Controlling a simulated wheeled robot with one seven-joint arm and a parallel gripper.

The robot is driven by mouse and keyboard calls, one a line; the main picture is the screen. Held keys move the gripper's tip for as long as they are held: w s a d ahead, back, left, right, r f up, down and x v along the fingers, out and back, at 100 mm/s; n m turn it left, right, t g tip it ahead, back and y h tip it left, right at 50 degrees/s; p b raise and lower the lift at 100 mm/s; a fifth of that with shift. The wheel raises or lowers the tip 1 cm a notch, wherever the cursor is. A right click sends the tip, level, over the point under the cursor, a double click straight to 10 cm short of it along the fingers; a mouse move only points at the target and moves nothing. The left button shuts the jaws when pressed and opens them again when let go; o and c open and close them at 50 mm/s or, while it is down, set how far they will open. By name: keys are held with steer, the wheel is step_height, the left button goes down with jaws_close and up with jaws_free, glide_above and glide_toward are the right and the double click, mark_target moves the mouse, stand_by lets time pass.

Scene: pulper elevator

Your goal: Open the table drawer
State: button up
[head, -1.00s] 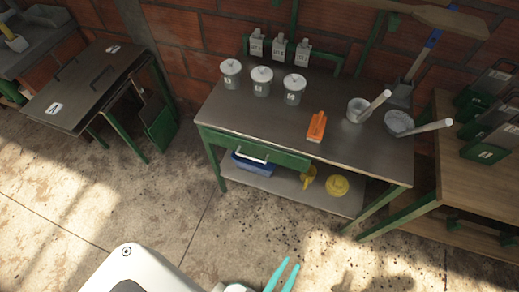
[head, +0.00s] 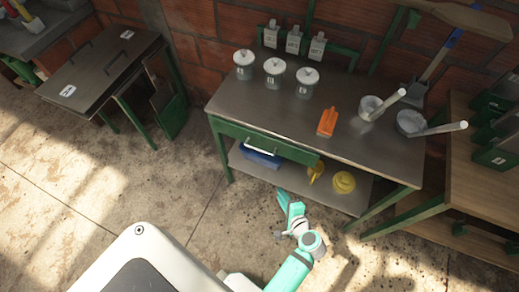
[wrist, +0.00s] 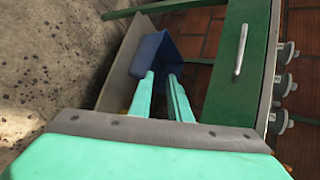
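The table (head: 240,103) has a grey metal top and a green frame. Its drawer (head: 233,135) has a green front with a pale bar handle (head: 262,148) and sits flush under the top at the left. The wrist view shows the drawer front (wrist: 232,90) and the handle (wrist: 240,52) turned on end, to the right of my fingers. My gripper (head: 283,198) is in front of the table, below the drawer's height and apart from the handle. In the wrist view my gripper (wrist: 162,82) has its two teal fingers spread with nothing between them.
A blue bin (head: 262,158) and yellow items (head: 343,182) lie on the lower shelf. Lidded cups (head: 275,72), an orange object (head: 327,122) and two mortars (head: 371,108) stand on top. Another table is at left, a wooden bench (head: 480,180) at right. Floor in front is clear.

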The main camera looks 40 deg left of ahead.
steer(key=w+a+r+g+y, duration=0.2)
steer(key=w+a+r+y, duration=0.1)
steer(key=w+a+r, duration=0.15)
steer(key=n+g+y, duration=0.2)
steer(key=g+y, duration=0.1)
glide_toward(259, 150)
steer(key=x, duration=1)
steer(key=shift+w+f, duration=0.25)
steer(key=shift+f, duration=0.05)
jaws_close()
